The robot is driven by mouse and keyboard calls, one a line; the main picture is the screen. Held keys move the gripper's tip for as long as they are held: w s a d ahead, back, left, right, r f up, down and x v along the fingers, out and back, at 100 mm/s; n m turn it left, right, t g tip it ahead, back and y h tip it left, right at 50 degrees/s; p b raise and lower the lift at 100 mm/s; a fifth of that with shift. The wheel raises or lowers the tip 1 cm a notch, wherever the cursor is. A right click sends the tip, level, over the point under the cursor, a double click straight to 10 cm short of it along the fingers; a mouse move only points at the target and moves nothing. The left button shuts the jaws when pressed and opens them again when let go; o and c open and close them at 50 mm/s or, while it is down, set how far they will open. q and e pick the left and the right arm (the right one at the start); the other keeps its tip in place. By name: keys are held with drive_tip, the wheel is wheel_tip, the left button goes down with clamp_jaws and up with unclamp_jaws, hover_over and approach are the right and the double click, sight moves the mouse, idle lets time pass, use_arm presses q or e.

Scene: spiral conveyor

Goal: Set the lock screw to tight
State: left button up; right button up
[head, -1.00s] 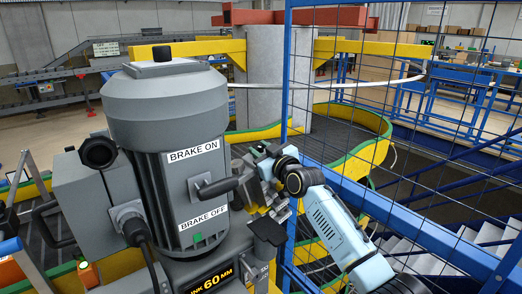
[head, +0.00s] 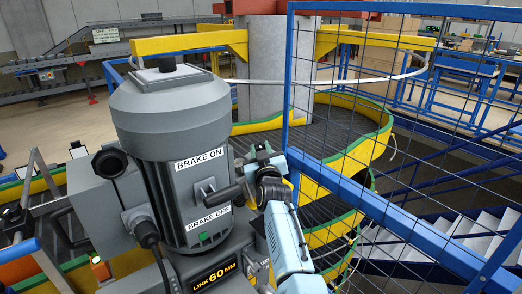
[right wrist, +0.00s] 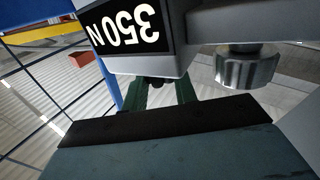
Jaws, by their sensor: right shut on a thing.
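My right gripper is at the right side of the grey motor unit (head: 175,120) in the head view, where its fingertips are hidden. In the right wrist view my right gripper (right wrist: 160,92) has its two green fingers closed about a small dark part (right wrist: 157,81). That part is mostly hidden under a grey block with an upside-down "350N" label (right wrist: 125,28). A knurled metal knob (right wrist: 248,68) sticks out below the grey housing, right of the fingers and apart from them. I cannot tell which part is the lock screw. My left gripper is not in view.
A brake lever (head: 222,194) sits between the "BRAKE ON" and "BRAKE OFF" labels, close to my right wrist. A blue mesh fence (head: 400,130) stands close on the right. The spiral conveyor (head: 345,120) with yellow and green edges lies behind.

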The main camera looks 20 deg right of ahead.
drive_tip(key=shift+d+r, duration=0.1)
drive_tip(key=shift+r, duration=0.2)
drive_tip(key=o, duration=0.8)
drive_tip(key=shift+o, duration=0.9)
drive_tip(key=shift+f, duration=0.2)
drive_tip(key=shift+s+f, duration=0.15)
drive_tip(key=shift+s, duration=0.3)
drive_tip(key=s+a, duration=0.1)
drive_tip(key=s, duration=0.5)
drive_tip(key=shift+s+f, duration=0.2)
drive_tip(key=shift+s, duration=0.05)
